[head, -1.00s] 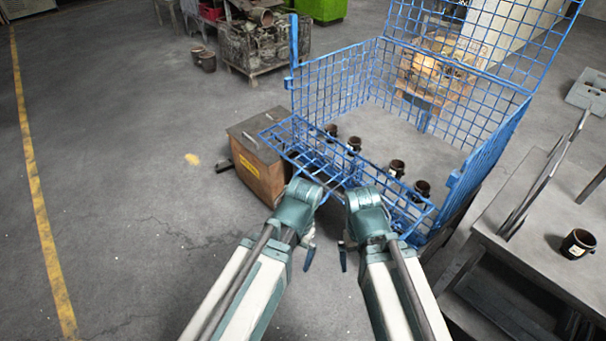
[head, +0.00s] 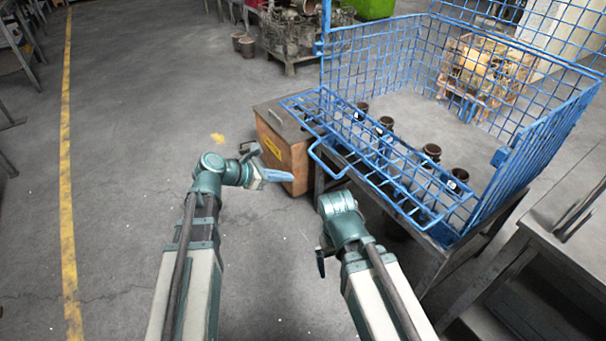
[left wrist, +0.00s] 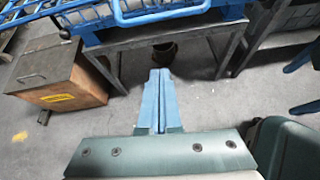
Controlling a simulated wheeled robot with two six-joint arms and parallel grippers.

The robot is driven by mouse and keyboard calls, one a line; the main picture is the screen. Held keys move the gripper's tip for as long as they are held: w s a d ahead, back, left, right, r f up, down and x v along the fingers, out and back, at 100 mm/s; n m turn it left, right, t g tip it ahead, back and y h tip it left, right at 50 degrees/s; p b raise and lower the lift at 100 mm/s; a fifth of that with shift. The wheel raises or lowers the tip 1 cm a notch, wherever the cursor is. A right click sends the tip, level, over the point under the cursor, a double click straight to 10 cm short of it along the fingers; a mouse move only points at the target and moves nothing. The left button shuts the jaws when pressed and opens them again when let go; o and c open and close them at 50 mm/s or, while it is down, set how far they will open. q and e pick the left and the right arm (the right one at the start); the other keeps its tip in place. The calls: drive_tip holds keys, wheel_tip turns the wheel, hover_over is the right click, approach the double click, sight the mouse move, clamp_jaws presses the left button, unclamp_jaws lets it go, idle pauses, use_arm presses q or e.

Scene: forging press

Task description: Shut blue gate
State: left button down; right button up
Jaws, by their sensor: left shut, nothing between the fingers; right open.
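The blue wire-mesh gate (head: 375,160) is at the near side of the blue cage (head: 470,105). It hangs folded down and outward, leaving that side open, with a looped handle (head: 322,160) on its outer edge. The gate's edge and handle also cross the top of the left wrist view (left wrist: 165,14). My left gripper (head: 285,176) is shut and empty, just left of and below the handle, not touching it. Its closed blue fingers (left wrist: 159,78) point toward the stand below the gate. My right gripper (head: 321,262) is mostly hidden behind its wrist, below the gate, and is open.
Several dark mugs (head: 386,123) stand in the cage behind the gate. A brown box with a grey lid (head: 283,150) stands left of the cage, close to my left gripper. A grey table (head: 560,230) is at the right.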

use_arm(q)
drive_tip(key=w+d+f+n+b, duration=0.1)
drive_tip(key=w+d+f+b, duration=0.4)
drive_tip(key=w+d, duration=0.15)
drive_tip(key=shift+s+d+r+p, duration=0.1)
drive_tip(key=shift+s+r+p, duration=0.05)
drive_tip(key=shift+r+p, duration=2)
